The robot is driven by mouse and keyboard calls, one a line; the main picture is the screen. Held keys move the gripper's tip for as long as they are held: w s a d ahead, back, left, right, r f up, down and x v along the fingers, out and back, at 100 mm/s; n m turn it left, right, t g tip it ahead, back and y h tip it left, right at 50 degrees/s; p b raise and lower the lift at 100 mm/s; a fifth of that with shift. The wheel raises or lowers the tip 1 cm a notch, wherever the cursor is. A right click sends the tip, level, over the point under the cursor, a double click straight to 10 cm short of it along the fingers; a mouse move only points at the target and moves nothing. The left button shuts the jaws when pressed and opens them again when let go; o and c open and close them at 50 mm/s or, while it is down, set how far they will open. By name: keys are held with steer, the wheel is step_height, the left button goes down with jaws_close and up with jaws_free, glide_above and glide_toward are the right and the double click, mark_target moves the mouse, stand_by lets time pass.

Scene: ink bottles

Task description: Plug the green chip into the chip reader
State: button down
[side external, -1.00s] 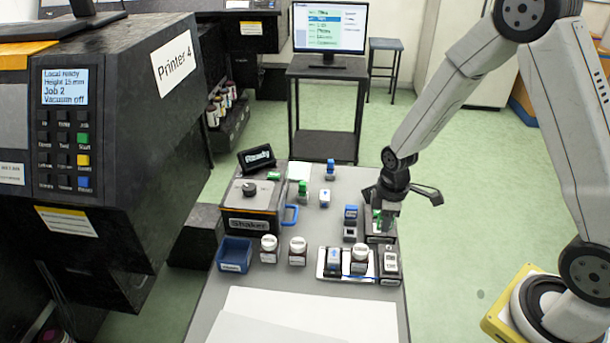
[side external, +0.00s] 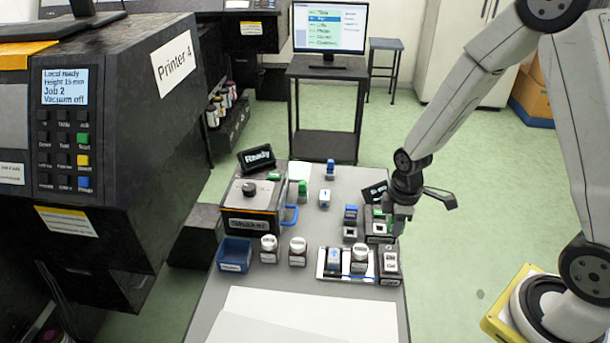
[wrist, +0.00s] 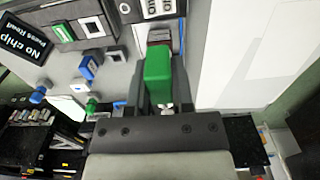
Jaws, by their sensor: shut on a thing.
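My gripper (side external: 398,222) is shut on the green chip (wrist: 158,70), which stands between the fingers in the wrist view. In the side view my gripper hangs at the right edge of the table, just right of the chip reader (side external: 379,238). The reader is a dark box with a white-framed dark square on top, also seen in the wrist view (wrist: 94,28), left of the held chip. A green patch (wrist: 63,32) is on its top. Its tilted display (wrist: 26,38) reads "No chip, Press Read". The chip's lower end is hard to make out.
A blue chip (side external: 351,212) stands left of the reader. A dark labelled box (side external: 389,264) and a white tray (side external: 330,277) with a bottle are in front. The shaker (side external: 252,205), blue bin (side external: 234,253) and two bottles are farther left. White sheets (side external: 300,315) cover the front.

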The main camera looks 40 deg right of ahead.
steer(key=shift+r, duration=0.15)
steer(key=shift+r, duration=1.3)
steer(key=w+d+f, duration=0.7)
steer(key=w, duration=0.2)
steer(key=shift+d+f, duration=0.3)
steer(key=shift+d, duration=0.05)
steer(key=shift+f, duration=0.1)
steer(key=shift+f, duration=2.55)
